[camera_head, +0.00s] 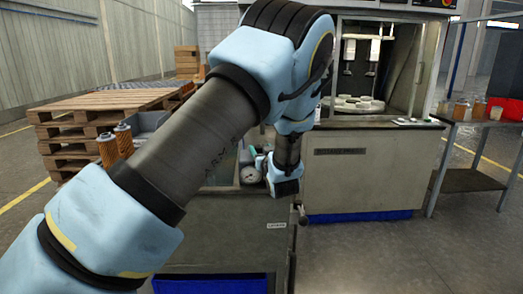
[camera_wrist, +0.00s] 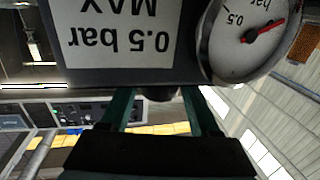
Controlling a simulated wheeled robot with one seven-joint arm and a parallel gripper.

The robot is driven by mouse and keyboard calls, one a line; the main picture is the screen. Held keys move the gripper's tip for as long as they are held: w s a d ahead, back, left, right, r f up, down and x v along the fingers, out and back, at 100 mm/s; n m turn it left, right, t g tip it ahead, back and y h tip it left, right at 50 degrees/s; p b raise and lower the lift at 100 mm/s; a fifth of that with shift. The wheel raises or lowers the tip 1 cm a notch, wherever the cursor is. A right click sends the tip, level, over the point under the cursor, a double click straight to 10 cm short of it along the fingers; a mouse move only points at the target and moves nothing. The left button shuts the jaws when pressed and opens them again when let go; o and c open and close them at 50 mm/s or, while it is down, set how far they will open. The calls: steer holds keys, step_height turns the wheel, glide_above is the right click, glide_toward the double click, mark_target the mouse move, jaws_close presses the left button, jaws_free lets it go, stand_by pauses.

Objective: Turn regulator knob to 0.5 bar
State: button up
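The pressure gauge (camera_wrist: 237,58) is at the top right of the wrist view, upside down. Its red needle points away from the visible 0.5 mark. A plate (camera_wrist: 140,68) reading "0.5 bar MAX" is beside it. The dark regulator knob (camera_wrist: 158,95) shows small below the plate, between the two green fingers of my gripper (camera_wrist: 158,100). The fingers are apart, one at each side of the knob; whether they touch it I cannot tell. In the head view the gauge (camera_head: 250,174) is left of my wrist, which hides the knob.
The gauge is at the bench (camera_head: 232,230) front. Behind is an open machine cabinet (camera_head: 345,165) with white round parts. Stacked pallets (camera_head: 75,125) stand left, with orange filter cartridges (camera_head: 108,150) near them. A side table (camera_head: 470,180) with a red bin (camera_head: 508,108) stands right.

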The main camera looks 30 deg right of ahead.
jaws_close()
